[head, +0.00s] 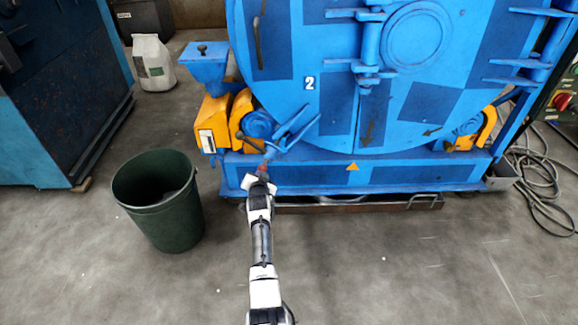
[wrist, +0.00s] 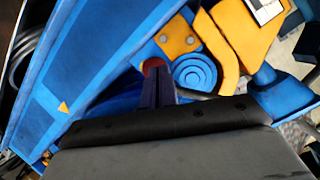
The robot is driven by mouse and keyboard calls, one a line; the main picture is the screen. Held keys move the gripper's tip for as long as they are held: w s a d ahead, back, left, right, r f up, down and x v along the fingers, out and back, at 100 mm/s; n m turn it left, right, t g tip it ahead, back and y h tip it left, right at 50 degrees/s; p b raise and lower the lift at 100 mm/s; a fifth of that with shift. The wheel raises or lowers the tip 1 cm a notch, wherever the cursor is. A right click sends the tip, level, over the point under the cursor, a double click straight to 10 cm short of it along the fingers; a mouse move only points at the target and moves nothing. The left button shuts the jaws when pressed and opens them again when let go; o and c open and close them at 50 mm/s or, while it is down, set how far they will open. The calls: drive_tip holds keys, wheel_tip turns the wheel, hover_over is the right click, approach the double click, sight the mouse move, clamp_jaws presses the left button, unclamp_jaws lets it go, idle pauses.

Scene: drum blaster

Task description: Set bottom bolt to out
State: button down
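The blue drum blaster's round door (head: 370,80) faces me. At its lower left edge a blue forked bracket (head: 290,132) sticks out, with a small red-ended part (head: 263,166) below it that looks like the bottom bolt's end. My gripper (head: 262,175) is right at this red end, low in front of the machine. In the wrist view the dark fingers of my gripper (wrist: 157,88) look close together and point at the red end (wrist: 153,65). I cannot tell whether they hold it; the fingertips are partly hidden.
A yellow bracket (head: 241,115) and a blue ringed hub (wrist: 195,72) sit close by the gripper. A dark green bin (head: 165,225) stands on the floor at left. A blue base beam (head: 420,174) runs below the door. Cables (head: 540,180) lie at right; the front floor is clear.

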drive_tip(key=shift+w+a+f+b, duration=0.6)
drive_tip(key=shift+f+b, duration=0.1)
drive_tip(key=shift+b, duration=0.2)
drive_tip(key=shift+s+r, duration=0.1)
